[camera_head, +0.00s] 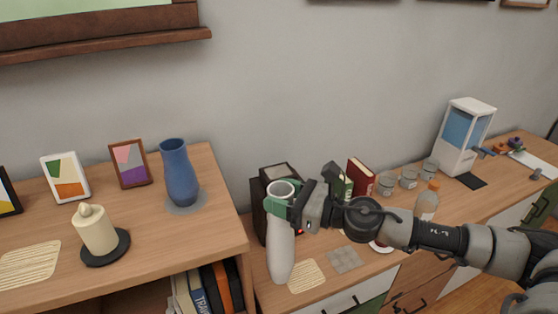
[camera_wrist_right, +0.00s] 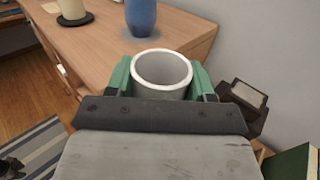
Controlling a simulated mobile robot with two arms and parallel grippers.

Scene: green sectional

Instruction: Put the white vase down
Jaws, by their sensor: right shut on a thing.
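The white vase (camera_head: 281,250) hangs upright, slightly tilted, in my right gripper (camera_head: 284,203), which comes in from the right in the head view. The green fingers are shut around the vase's neck, just below its rim. In the right wrist view the vase's round open mouth (camera_wrist_right: 161,70) sits between the two green fingers (camera_wrist_right: 161,78). The vase is in front of the lower wooden sideboard (camera_head: 320,290), to the right of the taller shelf unit (camera_head: 225,243). I cannot tell whether its base touches anything. My left gripper is not in view.
On the taller unit stand a blue vase (camera_head: 180,175) on a grey round mat, a candle (camera_head: 95,230) on a dark coaster, picture frames and an empty woven mat (camera_head: 28,263). The sideboard holds a woven mat (camera_head: 306,275), a grey mat (camera_head: 344,260), books, glasses (camera_head: 386,184), a bottle (camera_head: 427,201) and a dispenser (camera_head: 465,137).

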